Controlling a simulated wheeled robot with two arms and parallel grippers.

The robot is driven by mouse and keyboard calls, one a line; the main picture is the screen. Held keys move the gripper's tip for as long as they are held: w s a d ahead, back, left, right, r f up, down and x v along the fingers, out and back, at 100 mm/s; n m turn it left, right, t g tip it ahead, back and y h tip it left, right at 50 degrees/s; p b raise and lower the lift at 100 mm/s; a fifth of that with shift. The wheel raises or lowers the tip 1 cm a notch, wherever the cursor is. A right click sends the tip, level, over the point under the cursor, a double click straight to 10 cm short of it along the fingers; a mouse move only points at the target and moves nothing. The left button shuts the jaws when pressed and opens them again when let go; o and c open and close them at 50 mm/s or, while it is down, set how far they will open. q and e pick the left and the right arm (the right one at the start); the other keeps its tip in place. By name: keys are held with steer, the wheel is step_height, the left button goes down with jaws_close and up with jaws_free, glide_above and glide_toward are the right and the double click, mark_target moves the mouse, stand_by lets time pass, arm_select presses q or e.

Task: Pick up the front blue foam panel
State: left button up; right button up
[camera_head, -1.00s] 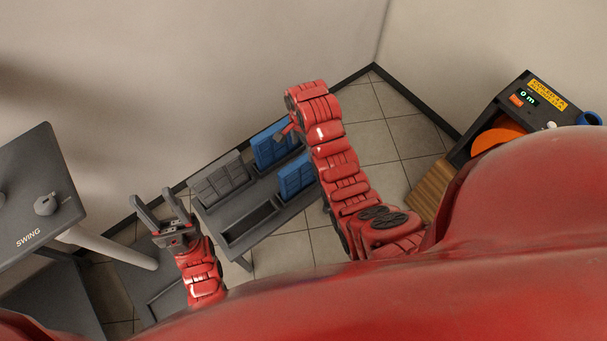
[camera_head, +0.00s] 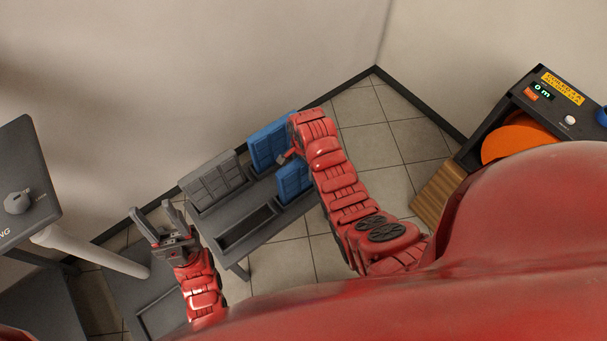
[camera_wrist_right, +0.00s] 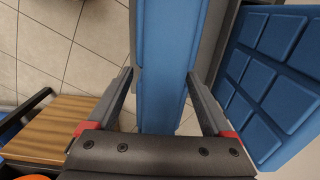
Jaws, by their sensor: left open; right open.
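The front blue foam panel (camera_head: 293,182) stands upright in a slot of the grey rack (camera_head: 234,262), partly hidden by my right arm. In the right wrist view the front panel (camera_wrist_right: 166,70) shows edge-on between the two fingers of my right gripper (camera_wrist_right: 158,82). The fingers are open, one on each side, with gaps visible near the tips. In the head view the right gripper (camera_head: 287,156) is mostly hidden by its own wrist. A second blue panel (camera_head: 268,146) stands behind; it also shows in the right wrist view (camera_wrist_right: 270,75). My left gripper (camera_head: 158,222) is open and empty, left of the rack.
A grey panel (camera_head: 213,180) stands in the rack, with an empty slot (camera_head: 246,229) before it. A black console (camera_head: 520,110) with an orange disc (camera_head: 515,140) and a wooden block (camera_head: 437,194) are at right. A "SWING" panel (camera_head: 25,180) is at left.

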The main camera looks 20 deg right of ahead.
steer(key=shift+f, duration=1.25)
jaws_close()
